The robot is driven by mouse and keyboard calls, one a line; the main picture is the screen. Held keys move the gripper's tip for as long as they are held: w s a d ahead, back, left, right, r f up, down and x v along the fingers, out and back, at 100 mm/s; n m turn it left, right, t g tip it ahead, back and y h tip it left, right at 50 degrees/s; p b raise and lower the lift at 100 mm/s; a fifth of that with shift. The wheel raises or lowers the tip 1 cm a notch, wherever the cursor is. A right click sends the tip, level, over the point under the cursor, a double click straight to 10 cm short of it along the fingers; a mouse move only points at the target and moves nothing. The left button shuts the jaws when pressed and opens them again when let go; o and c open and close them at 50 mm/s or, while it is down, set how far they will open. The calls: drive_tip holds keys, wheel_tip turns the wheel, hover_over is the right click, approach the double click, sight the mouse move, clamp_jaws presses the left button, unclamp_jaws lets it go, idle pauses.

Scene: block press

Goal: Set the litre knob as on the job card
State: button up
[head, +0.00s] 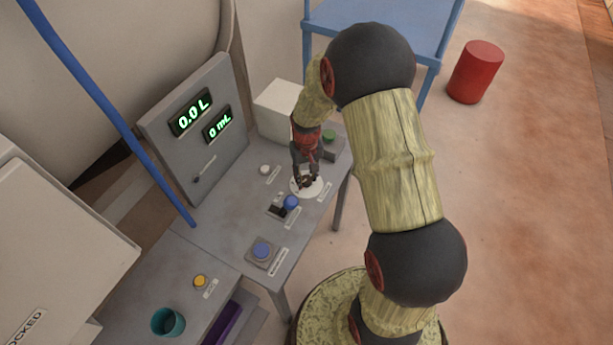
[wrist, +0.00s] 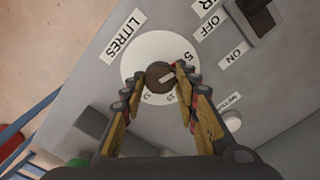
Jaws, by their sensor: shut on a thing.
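The litre knob (wrist: 160,75) is a small dark brown cap with a pale pointer line, in the middle of a round white dial (wrist: 140,52) labelled LITRES. Small numbers ring the dial; only some can be read in the wrist view. My gripper (wrist: 162,80) has its fingertips on either side of the knob and is shut on it. In the head view my gripper (head: 305,181) comes down onto the white dial (head: 315,190) on the grey bench. The panel's upper display (head: 190,113) reads 0.0 L and the lower display (head: 217,124) reads 0 mL. I cannot make out a job card.
A black switch (wrist: 255,17) marked OFF and ON is beside the dial. A blue-topped control (head: 290,203), a blue button (head: 262,250), a green button (head: 329,136) and a white button (head: 265,169) are nearby. A teal cup (head: 168,322) stands at the front left.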

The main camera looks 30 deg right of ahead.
sight(306, 179)
drive_tip(key=o, duration=1.2)
drive_tip(key=shift+c, duration=0.2)
wheel_tip(306, 179, up, 12)
idle(0.3)
